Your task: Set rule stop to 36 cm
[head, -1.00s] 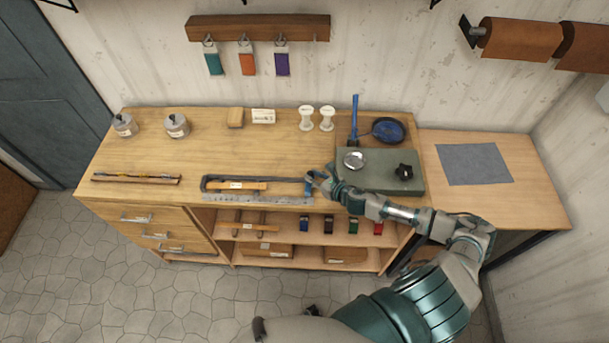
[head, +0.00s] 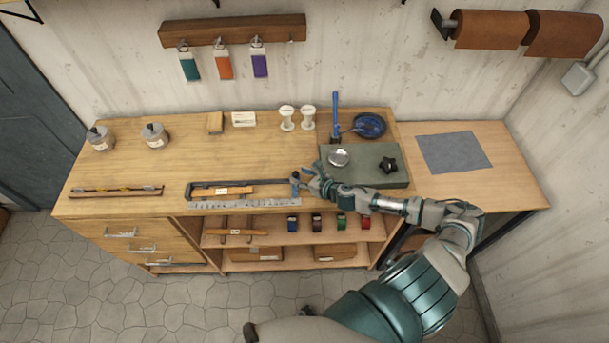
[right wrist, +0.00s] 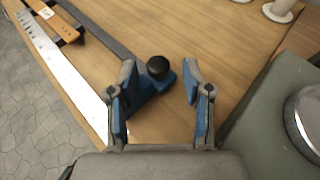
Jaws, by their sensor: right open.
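The metal rule (head: 245,203) lies along the front edge of the bench, with a dark rail (head: 240,184) behind it. The blue stop (head: 294,185) with a black knob sits at the right end of the rail. In the right wrist view the stop (right wrist: 150,92) and its black knob (right wrist: 158,67) show between and just beyond my fingers. My right gripper (right wrist: 157,92) is open, its fingers either side of the stop and apart from the knob. I cannot read the rule's numbers. My left gripper is out of view.
A wooden strip (head: 222,190) with a label lies between rail and rule. Right of the stop is a green-grey slab (head: 365,172) holding a metal disc (head: 339,157) and a black knob (head: 388,165). Two white spools (head: 297,118) stand behind. Bare bench lies behind the rail.

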